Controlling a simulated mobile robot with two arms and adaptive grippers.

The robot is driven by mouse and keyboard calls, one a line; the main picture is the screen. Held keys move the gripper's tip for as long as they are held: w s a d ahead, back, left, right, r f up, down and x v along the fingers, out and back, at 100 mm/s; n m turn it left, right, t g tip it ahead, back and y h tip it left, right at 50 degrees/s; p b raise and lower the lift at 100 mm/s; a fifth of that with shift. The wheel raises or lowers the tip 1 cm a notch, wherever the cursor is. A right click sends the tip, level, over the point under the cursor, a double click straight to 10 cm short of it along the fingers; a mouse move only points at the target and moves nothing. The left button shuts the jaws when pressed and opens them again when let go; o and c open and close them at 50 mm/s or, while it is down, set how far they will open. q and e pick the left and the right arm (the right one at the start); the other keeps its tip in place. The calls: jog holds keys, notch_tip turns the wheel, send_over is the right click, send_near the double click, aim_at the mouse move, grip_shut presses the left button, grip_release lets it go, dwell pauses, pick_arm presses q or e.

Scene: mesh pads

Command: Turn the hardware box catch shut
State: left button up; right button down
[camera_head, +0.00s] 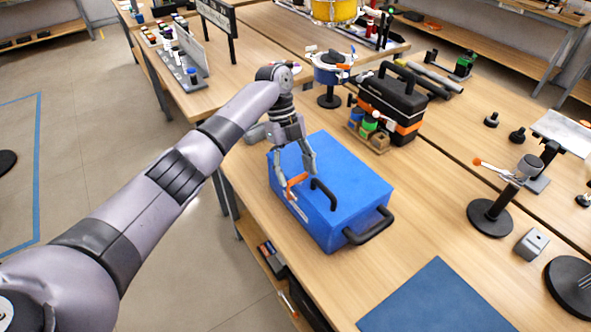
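The hardware box (350,175) is a blue case on the wooden bench in the middle of the view, its lid down. An orange catch (297,181) shows at its left front edge, slanting; whether it is fastened cannot be told. My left gripper (296,174) reaches down over the left part of the lid, its fingers spread apart near the catch, one on each side as seen from here. Contact with the catch cannot be made out. My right gripper is not in view.
Black handles stand up on the box lid (324,193) and its right side (371,228). A black toolbox (392,98) and small coloured cans (369,124) stand behind. A blue mat (437,300) lies in front. A round-based stand (490,217) is at right.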

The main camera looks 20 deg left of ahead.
pick_arm(q)
jog(key=shift+o, duration=1.3)
jog(key=shift+r, duration=0.1)
jog(key=v, duration=1.1)
jog(key=shift+r, duration=0.35)
jog(key=shift+w+a, duration=0.1)
